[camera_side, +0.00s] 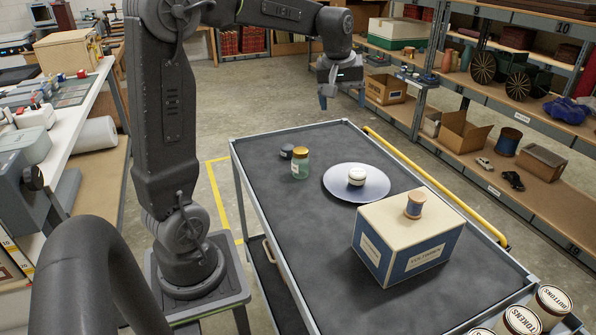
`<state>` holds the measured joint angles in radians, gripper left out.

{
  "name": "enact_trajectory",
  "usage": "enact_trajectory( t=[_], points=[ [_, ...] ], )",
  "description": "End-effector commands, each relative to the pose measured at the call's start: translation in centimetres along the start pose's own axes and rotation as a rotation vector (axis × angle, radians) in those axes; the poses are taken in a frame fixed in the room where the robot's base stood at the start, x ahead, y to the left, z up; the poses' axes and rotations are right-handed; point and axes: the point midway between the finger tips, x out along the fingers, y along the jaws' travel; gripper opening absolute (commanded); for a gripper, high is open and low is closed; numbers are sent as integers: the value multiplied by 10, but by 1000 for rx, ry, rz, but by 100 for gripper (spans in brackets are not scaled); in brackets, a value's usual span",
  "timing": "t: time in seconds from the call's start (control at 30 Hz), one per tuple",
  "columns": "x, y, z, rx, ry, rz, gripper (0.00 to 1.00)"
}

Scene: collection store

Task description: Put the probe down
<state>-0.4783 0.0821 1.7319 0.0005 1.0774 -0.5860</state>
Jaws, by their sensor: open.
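My gripper (342,97) hangs above the far end of the dark cart top (300,225), with its two fingers spread apart. I see nothing between the fingers. I cannot make out anything that is surely a probe.
A cream and blue box (408,240) stands on the cart's right half, with a thread spool (414,205) on top. Labelled tins (520,320) stand at the near right corner. Shelving (490,95) lines the right side. The cart's near left part is bare.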

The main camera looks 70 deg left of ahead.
Motion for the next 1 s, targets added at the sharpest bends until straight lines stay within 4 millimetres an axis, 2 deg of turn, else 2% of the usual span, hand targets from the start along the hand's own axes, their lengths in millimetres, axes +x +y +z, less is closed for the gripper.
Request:
enact_trajectory(
  t=[0.03,0.1,0.17,0.3,0.4,0.5,0.6,0.7,1.0],
  points=[
    [-15,4,31,101,17,26,77],
    [-29,3,70,240,36,58,77],
    [-38,0,103,360,55,85,77],
    [-48,-20,173,629,101,149,77],
    [-48,-37,212,794,133,189,77],
    [-44,-53,239,917,159,219,77],
    [-39,-62,255,993,177,237,77],
    [-37,-67,261,1027,184,245,77],
    [-36,-68,262,1031,183,244,77]
  ],
)
